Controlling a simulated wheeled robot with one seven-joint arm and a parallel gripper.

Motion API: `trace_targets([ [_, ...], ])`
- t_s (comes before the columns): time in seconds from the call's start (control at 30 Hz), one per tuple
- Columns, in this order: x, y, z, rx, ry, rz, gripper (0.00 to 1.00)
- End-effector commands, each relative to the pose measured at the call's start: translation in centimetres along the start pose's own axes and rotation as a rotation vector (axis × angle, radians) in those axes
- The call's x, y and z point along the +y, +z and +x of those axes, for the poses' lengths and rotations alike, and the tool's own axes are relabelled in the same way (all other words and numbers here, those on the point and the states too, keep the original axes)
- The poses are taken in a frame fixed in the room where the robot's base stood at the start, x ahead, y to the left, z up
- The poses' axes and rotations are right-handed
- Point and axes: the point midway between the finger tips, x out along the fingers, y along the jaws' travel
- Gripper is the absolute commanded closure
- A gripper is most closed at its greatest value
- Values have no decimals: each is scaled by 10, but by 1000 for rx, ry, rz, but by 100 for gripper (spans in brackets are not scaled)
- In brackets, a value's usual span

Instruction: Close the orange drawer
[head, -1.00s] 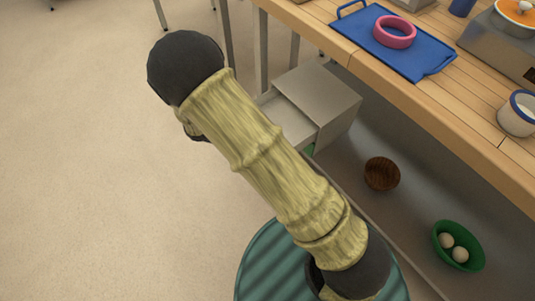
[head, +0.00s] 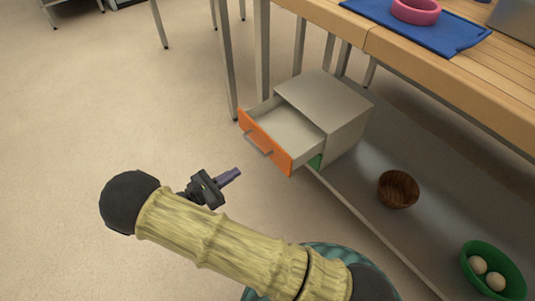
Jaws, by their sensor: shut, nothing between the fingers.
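The orange drawer (head: 287,159) is pulled out of a small grey cabinet (head: 335,100) on the lower shelf under the wooden table. Its orange front has a grey bar handle (head: 258,146), and the inside that shows is empty. A green front (head: 316,162) shows below it, mostly hidden. My gripper (head: 238,171) is shut and empty, in front of the drawer and to its left, apart from it. Its fingers point toward the orange front.
A brown bowl (head: 398,188) and a green bowl (head: 483,247) with two round pale items stand on the shelf (head: 352,197) to the right. The floor at left is clear.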

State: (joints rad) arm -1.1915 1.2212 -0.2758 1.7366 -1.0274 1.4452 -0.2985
Motion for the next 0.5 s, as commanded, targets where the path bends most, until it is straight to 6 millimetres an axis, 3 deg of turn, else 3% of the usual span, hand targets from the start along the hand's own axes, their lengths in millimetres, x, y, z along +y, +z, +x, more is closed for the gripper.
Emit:
trace_targets([
  [0.27, 0, -2, 19, 1, -4, 1, 100],
  [0.5, -1, -4, 60, 1, -5, 0, 100],
])
